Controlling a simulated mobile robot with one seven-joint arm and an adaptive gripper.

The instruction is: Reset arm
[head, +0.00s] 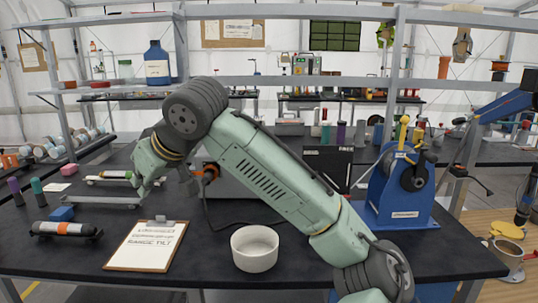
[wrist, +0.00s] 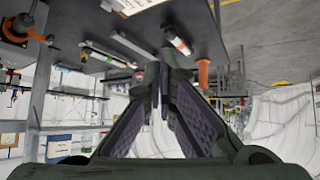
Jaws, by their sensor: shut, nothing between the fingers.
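My arm reaches from the lower right of the head view up over the black workbench (head: 330,262) and bends at the upper middle. Its end hangs above the left part of the bench, with my gripper (head: 146,186) partly hidden by my own wrist. In the wrist view my gripper (wrist: 166,85) shows two dark fingers that come together at the tips. It is shut, with nothing held between the fingers. The wrist view looks upside down, with the bench top along its upper part.
A white bowl (head: 255,249) and a clipboard (head: 146,246) stand near the bench's front edge. A blue machine (head: 399,187) stands at right, near my arm. Shelf posts (head: 393,75) rise behind.

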